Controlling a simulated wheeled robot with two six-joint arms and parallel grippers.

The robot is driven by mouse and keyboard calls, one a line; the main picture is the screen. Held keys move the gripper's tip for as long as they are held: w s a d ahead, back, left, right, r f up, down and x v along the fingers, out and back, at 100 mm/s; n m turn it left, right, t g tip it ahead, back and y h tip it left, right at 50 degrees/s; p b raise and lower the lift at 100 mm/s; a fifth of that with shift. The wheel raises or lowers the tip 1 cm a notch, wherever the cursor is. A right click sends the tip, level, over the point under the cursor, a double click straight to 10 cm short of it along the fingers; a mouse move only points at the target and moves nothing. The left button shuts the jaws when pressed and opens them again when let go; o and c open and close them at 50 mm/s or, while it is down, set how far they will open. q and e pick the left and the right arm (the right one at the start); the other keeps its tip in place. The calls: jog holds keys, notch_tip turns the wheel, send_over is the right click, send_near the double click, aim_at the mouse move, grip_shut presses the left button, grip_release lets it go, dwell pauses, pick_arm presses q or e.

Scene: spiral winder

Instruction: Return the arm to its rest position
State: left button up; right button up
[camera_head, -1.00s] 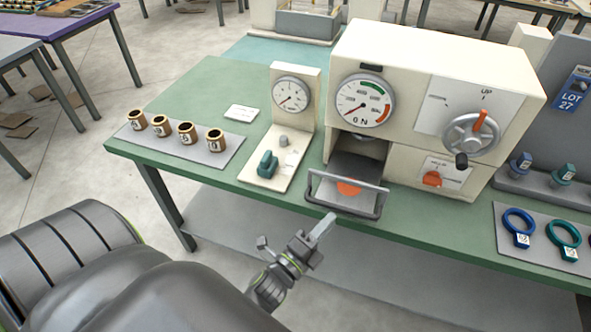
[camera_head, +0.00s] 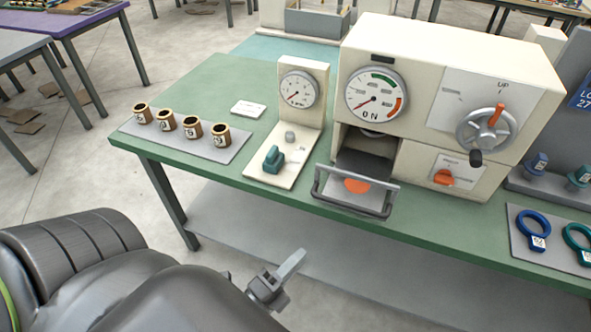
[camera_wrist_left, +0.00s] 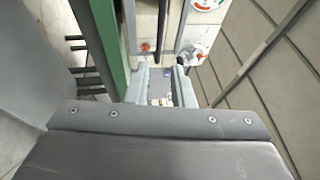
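My left gripper (camera_head: 277,281) hangs in front of the green table (camera_head: 208,83), below its front edge and apart from it. Its fingers show edge-on, and I cannot tell whether they are open or shut; I see nothing held. In the left wrist view the gripper (camera_wrist_left: 170,85) is partly hidden behind the wrist housing. My left arm fills the lower left of the head view. My right gripper is not in view.
A cream machine (camera_head: 425,75) stands on the table, its drawer handle (camera_head: 352,207) jutting past the front edge. A gauge stand (camera_head: 302,97) and several brown rings on a grey mat (camera_head: 206,155) stand left of it. Ring tools lie on a mat (camera_head: 536,254) at right.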

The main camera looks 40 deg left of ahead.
pick_arm(q)
jog(key=s+a+f+n+g+y, duration=0.25)
jog(key=f+n+g, duration=0.3)
jog(key=f, duration=0.95)
jog(key=s+a+f+n+g+y, duration=0.1)
jog(key=s+a+f+n+g, duration=0.2)
jog(key=f+n, duration=0.8)
jog(key=s+a+f+n+g, duration=0.1)
jog(key=s+f+n+g, duration=0.1)
jog(key=s+f+g, duration=0.3)
jog(key=s+a+f+n+g, duration=0.2)
jog(key=s+f+g, duration=0.3)
jog(key=s+f, duration=0.8)
jog(key=shift+s+a+f, duration=0.3)
jog(key=shift+f, duration=0.35)
